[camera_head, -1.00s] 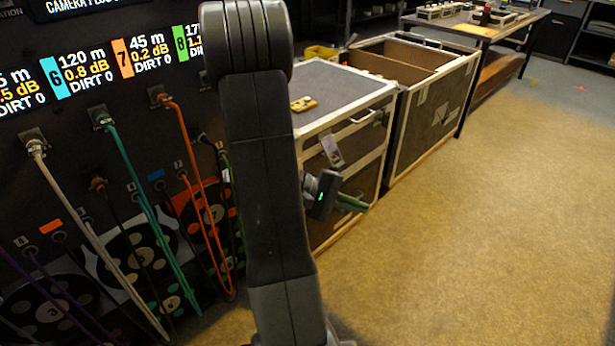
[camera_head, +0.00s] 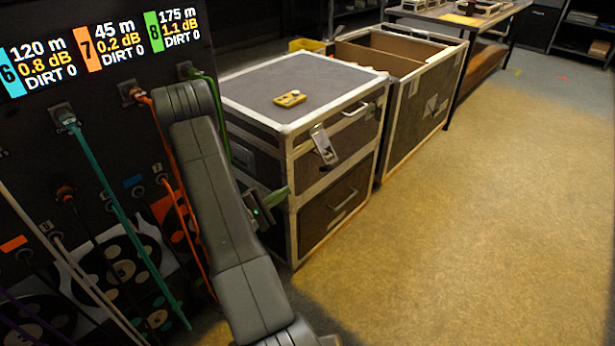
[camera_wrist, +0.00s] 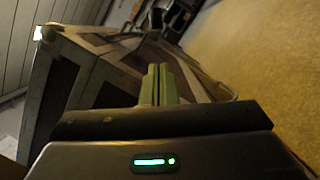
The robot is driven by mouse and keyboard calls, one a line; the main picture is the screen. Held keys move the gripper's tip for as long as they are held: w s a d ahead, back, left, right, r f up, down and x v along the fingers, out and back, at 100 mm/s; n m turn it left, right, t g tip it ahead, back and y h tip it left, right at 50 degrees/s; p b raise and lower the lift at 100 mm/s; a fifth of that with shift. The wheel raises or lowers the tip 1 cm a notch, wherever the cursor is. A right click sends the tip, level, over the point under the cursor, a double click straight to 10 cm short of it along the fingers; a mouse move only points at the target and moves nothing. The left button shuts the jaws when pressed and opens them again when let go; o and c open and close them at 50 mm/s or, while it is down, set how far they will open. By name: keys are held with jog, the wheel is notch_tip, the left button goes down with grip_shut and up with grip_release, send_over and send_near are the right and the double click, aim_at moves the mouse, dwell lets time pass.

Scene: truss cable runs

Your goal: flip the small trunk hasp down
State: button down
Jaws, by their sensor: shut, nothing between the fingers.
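The small trunk (camera_head: 300,85) is a closed dark case with pale metal edges, right of my arm in the head view. Its hasp (camera_head: 324,146) is a pale metal plate on the upper front face, near the front left corner; I cannot tell exactly how it is tilted. My gripper (camera_head: 278,198) has green fingers, shut and empty, lower than the hasp and to its left, in front of the trunk's left side. In the wrist view the shut fingers (camera_wrist: 158,84) point toward the trunk (camera_wrist: 92,78). The hasp is not clear there.
A yellow gadget (camera_head: 290,98) lies on the trunk lid. An open-topped case (camera_head: 418,105) stands behind the trunk, with a table (camera_head: 462,20) beyond. A dark panel with hanging coloured cables (camera_head: 110,185) stands at the left. The floor (camera_head: 480,220) at the right is clear.

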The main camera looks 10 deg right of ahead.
jog(key=shift+d, duration=0.1)
jog(key=b+x, duration=0.1)
jog(key=x, duration=0.9)
jog(key=shift+r, duration=0.15)
dwell(0.4)
